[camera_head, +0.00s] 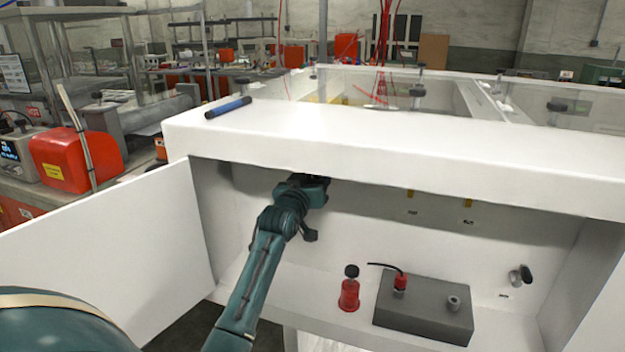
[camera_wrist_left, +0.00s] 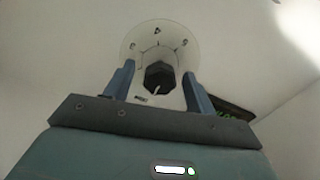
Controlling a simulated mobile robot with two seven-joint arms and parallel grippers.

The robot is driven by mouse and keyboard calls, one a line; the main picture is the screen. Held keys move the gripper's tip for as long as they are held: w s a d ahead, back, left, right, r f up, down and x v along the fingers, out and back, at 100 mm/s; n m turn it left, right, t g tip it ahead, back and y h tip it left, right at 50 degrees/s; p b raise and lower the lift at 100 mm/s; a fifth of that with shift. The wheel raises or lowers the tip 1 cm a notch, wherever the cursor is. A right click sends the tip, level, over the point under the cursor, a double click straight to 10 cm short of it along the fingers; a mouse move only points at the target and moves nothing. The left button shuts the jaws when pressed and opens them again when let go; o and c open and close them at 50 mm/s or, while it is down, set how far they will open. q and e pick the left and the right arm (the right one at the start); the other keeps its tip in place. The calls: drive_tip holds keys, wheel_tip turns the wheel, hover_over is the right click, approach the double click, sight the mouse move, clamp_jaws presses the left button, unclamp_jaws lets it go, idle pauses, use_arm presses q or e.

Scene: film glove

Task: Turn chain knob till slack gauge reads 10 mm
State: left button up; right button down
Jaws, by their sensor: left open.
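A dark display (camera_wrist_left: 232,110) with green characters sits to the right, partly hidden and unreadable. In the head view my left gripper (camera_head: 322,182) reaches inside the white cabinet (camera_head: 380,125), under its top edge, which hides the knob. My right gripper is not in view.
The cabinet's door (camera_head: 110,250) stands open at left. A red bottle-like object (camera_head: 349,294) and a grey box (camera_head: 423,310) with a cable stand on the cabinet floor. A small knob-like fitting (camera_head: 519,276) is on the right. A blue-black rod (camera_head: 228,107) lies on top.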

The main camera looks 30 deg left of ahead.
use_arm(q)
drive_tip(key=c, duration=1)
drive_tip(key=shift+o, duration=0.2)
